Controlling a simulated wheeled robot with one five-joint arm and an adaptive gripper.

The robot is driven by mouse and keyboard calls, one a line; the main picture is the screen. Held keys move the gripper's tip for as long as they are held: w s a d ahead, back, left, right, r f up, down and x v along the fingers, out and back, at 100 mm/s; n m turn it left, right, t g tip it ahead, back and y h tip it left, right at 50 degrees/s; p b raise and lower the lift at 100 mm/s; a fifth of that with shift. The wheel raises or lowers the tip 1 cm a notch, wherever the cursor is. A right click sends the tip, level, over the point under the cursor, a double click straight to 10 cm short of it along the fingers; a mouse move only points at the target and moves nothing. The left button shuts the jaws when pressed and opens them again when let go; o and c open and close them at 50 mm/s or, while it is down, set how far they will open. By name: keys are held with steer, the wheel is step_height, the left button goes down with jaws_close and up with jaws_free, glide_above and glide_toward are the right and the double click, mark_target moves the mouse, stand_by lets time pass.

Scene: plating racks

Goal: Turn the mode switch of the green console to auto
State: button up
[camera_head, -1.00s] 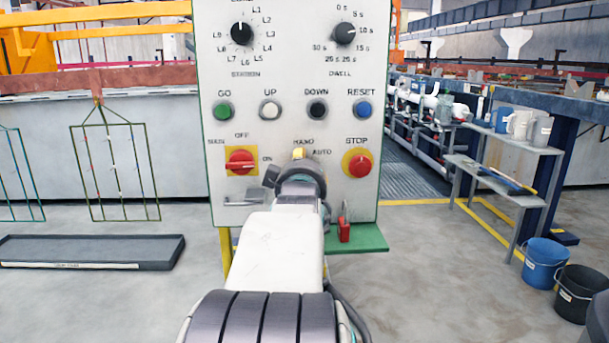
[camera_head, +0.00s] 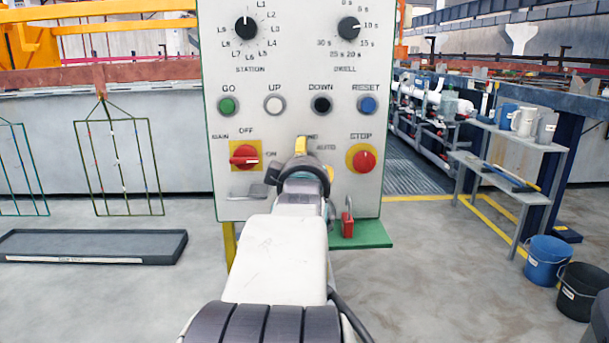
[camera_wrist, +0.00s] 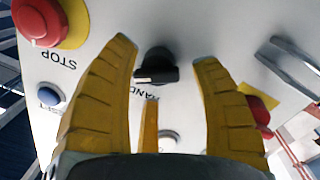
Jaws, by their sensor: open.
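The pale, green-edged console (camera_head: 225,165) stands upright in front of me. Its mode switch is hidden behind my gripper (camera_head: 302,146) in the head view, where the AUTO label shows just to the right. In the wrist view, which sees the panel upside down, the switch is a black knob (camera_wrist: 157,66) with a flat grip lying roughly sideways. The HAND label is partly visible near it. My gripper (camera_wrist: 166,56) is open, its yellow fingers on either side of the knob with gaps. Contact with the panel cannot be told.
A red STOP button (camera_head: 363,158) is right of my gripper; a red main switch (camera_head: 244,155) on a yellow plate is left. A metal handle (camera_wrist: 295,66) juts out nearby. A red padlock (camera_head: 347,226) hangs below. Buckets (camera_head: 546,262) stand at right on open floor.

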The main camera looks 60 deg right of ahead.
steer(key=v, duration=1)
steer(key=shift+a, duration=0.3)
steer(key=shift+s, duration=0.15)
